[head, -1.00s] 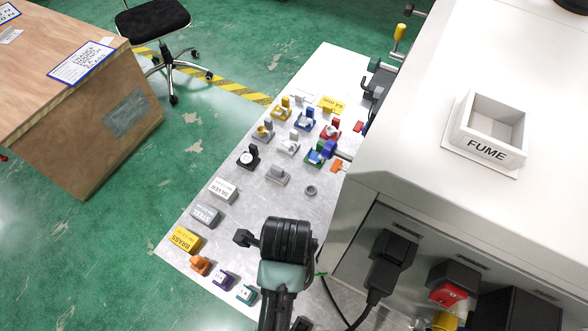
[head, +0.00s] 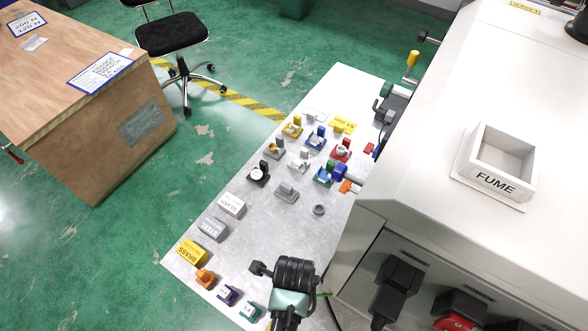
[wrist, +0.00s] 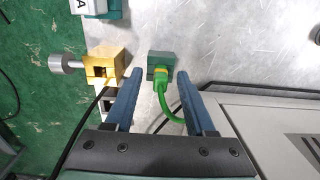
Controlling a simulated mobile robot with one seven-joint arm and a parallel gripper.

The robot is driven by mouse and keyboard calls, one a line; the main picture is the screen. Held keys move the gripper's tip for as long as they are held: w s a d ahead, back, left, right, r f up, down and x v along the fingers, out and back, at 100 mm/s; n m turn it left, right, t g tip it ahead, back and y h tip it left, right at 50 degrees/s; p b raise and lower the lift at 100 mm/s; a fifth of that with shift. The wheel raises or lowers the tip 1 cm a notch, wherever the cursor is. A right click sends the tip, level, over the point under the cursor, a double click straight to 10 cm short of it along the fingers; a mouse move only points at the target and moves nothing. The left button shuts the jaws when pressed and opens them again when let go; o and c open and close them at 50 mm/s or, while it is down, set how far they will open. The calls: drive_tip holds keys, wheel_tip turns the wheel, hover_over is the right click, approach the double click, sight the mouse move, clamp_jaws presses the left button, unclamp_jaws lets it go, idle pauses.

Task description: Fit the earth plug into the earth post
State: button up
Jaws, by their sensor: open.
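The plug is apart from this block. In the head view my arm hides the plug and block.
The grey metal tabletop (head: 270,235) carries several coloured parts and labelled blocks, such as the BRASS block (head: 192,253). The white machine (head: 430,140), with a FUME box (head: 495,165), stands close on the right. A dark cable passes by the brass block.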

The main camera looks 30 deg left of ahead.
clamp_jaws()
drive_tip(key=shift+r, duration=0.1)
idle(0.3)
wheel_tip(320, 180, up, 10)
drive_tip(key=shift+f, duration=0.1)
idle(0.4)
